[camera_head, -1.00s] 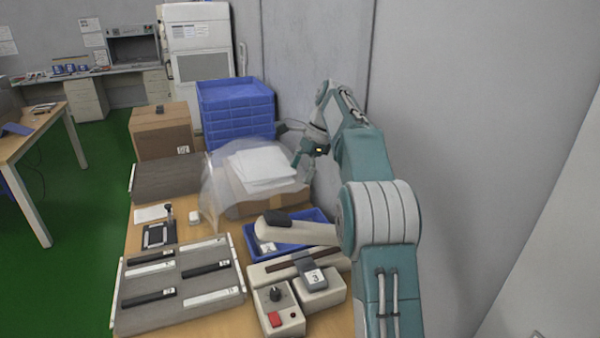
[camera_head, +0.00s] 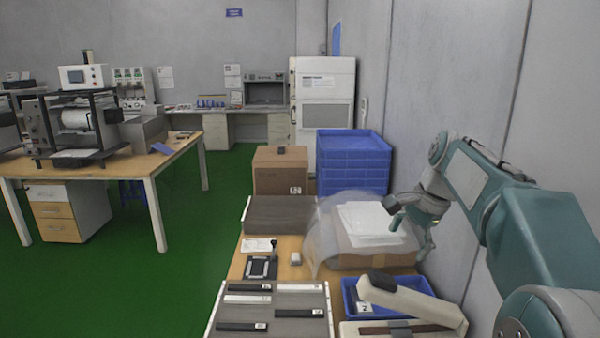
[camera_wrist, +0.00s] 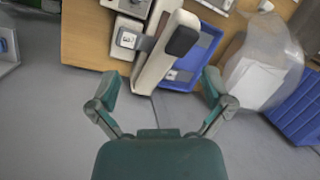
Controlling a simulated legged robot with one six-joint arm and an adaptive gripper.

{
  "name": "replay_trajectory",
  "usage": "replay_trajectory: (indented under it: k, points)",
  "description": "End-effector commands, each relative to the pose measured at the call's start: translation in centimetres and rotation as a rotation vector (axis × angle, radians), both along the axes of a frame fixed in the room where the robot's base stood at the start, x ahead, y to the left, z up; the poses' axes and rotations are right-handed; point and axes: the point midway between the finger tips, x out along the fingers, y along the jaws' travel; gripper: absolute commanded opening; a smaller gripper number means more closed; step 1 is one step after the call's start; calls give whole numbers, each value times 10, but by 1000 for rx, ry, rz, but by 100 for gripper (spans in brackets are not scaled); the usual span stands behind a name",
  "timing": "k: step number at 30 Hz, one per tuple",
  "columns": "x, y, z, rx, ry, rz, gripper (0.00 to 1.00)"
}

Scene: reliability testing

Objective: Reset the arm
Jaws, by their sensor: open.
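My arm shows at the right in the head view, raised beside the grey wall. Its gripper (camera_head: 411,226) is above the right side of the workbench, near a box with white sheets and clear plastic. In the wrist view my gripper (camera_wrist: 160,88) has its two green fingers spread wide, with nothing between them. Beyond the fingertips are a beige lever device (camera_wrist: 158,52), a blue bin (camera_wrist: 203,48) and the bench edge. The lever device also shows in the head view (camera_head: 415,303).
A slotted tray (camera_head: 272,303) with black and white strips lies on the near bench. Stacked blue crates (camera_head: 352,165) and a cardboard box (camera_head: 279,172) stand at its back. The wall is close on the right. Green floor (camera_head: 175,265) is open to the left.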

Motion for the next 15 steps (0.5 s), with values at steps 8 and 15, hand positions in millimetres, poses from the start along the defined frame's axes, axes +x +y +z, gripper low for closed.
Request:
replay_trajectory:
  k: [8, 15]
  points:
    - [-54, 21, 5, -103, -111, 191, 100]
    - [-102, 34, -2, -198, -197, 363, 100]
